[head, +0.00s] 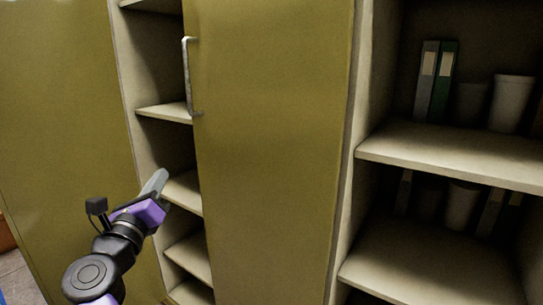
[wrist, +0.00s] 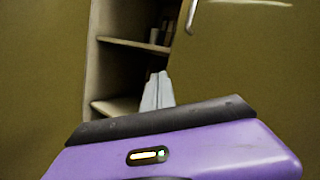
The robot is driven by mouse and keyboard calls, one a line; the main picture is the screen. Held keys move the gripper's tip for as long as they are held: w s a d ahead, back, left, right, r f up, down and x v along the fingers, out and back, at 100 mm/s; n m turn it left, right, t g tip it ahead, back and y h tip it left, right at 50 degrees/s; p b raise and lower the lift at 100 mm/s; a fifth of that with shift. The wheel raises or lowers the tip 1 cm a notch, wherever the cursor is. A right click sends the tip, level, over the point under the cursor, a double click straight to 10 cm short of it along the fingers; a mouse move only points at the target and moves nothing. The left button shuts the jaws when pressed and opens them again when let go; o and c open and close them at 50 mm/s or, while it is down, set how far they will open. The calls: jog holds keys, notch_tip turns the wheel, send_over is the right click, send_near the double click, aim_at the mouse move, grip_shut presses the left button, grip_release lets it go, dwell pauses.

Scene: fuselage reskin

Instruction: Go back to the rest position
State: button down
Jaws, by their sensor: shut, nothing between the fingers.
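My gripper (head: 160,178) is at the lower left in the head view, purple with grey fingers, in front of the narrow open gap of a cabinet. In the wrist view its fingers (wrist: 157,90) are together and empty, pointing at the gap. The olive cabinet door (head: 272,150) stands to the right of the gap, with a metal handle (head: 188,76) near its left edge. The handle also shows at the top of the wrist view (wrist: 191,16). I cannot tell whether the fingertips touch anything.
Pale shelves (head: 166,113) show inside the gap. Another olive panel (head: 65,130) is at the left. Open shelves (head: 440,152) at the right hold binders (head: 434,82) and white cups (head: 511,103). A strip of floor (head: 20,272) shows at the lower left.

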jog(key=s+d+f+n+t+y+p, duration=0.1)
jog(key=s+d+f+n+t, duration=0.15)
jog(key=d+n, duration=0.5)
jog(key=s+d+f+n+t+y+p, duration=0.1)
jog(key=s+d+n, duration=0.2)
jog(key=d+n, duration=0.4)
jog(key=s+d+f+n+g+y+p, duration=0.25)
jog(key=s+d+f+n+y, duration=0.4)
jog(key=s+d+n, duration=0.7)
jog(key=s+d+f+n+g+h+p, duration=0.1)
jog(key=s+d+g+h+p, duration=0.1)
jog(key=s+d, duration=0.4)
jog(key=s+d+f+n+g+h+p, duration=0.1)
jog(key=s+d, duration=0.5)
jog(key=s, duration=1)
jog(key=s+d+f+g+h+p, duration=0.2)
jog(key=s+d+g+h+p, duration=0.2)
jog(key=s, duration=0.7)
jog(key=shift+s+d+f+n+h, duration=0.15)
jog(key=shift+s+d+n+h, duration=0.35)
jog(key=shift+d, duration=0.4)
jog(key=shift+w, duration=0.1)
